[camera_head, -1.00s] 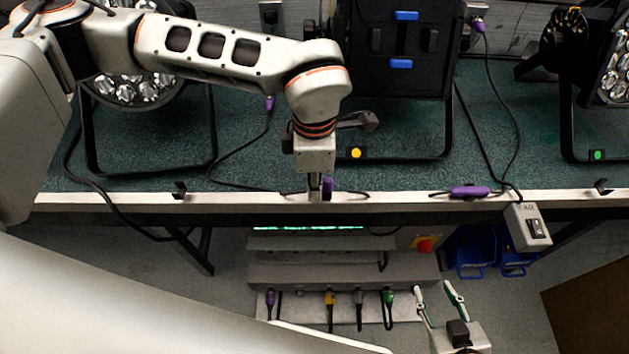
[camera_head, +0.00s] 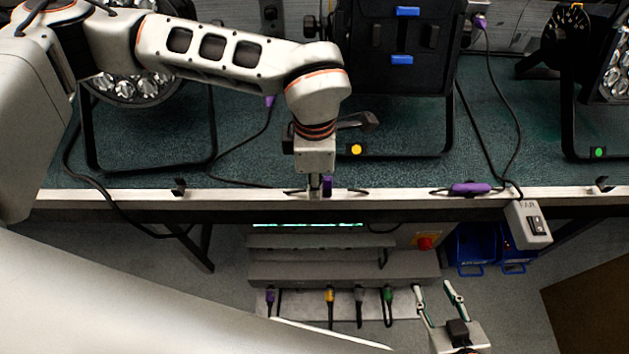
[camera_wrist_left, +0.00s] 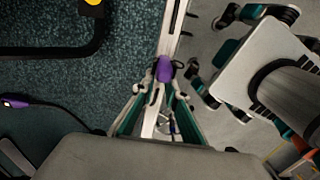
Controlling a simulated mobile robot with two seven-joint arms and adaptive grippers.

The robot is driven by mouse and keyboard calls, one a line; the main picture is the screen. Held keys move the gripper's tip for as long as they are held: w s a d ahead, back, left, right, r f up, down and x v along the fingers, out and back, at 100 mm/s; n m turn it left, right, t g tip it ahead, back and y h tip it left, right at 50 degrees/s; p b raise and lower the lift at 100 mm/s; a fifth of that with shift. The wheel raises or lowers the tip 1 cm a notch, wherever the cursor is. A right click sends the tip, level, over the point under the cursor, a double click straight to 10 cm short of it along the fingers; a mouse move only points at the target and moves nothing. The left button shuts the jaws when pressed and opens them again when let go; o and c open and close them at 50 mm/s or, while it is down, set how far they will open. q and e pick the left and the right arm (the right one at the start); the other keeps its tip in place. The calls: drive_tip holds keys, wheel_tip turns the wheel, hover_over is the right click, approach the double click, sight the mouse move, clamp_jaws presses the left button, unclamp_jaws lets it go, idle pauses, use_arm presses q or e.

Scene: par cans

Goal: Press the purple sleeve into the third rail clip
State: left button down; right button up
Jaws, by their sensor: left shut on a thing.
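My left gripper (camera_head: 320,188) is shut on a purple sleeve (camera_head: 327,185) at the front rail (camera_head: 400,196), below the middle lamp. In the left wrist view the sleeve (camera_wrist_left: 165,70) sits between the two fingertips, over the pale rail. Short dark cable ends show on both sides of it. The clip beneath is hidden by the gripper, so I cannot tell whether the sleeve is seated. A second purple sleeve (camera_head: 470,189) lies along the rail to the right. Dark clips show at the left (camera_head: 179,187) and right (camera_head: 602,185). My right gripper (camera_head: 438,291) is open and empty, below the rail.
Lamps on black stands, including the left one (camera_head: 135,88), occupy the green tabletop (camera_head: 260,150). A switch box (camera_head: 529,226) hangs at the front edge. Plugs and cables (camera_head: 330,296) hang below, beside blue bins (camera_head: 497,246). Cables cross the table.

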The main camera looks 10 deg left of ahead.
use_arm(q)
drive_tip(key=shift+s+f, duration=0.1)
drive_tip(key=shift+f, duration=0.2)
drive_tip(key=c, duration=2)
unclamp_jaws()
drive_tip(key=shift+o, duration=0.2)
drive_tip(key=shift+r, duration=0.45)
wheel_tip(320, 180, up, 11)
drive_tip(key=shift+r, duration=0.15)
use_arm(e)
drive_tip(key=shift+w+a+r, duration=0.1)
drive_tip(key=shift+w, duration=0.15)
drive_tip(key=shift+s, duration=0.1)
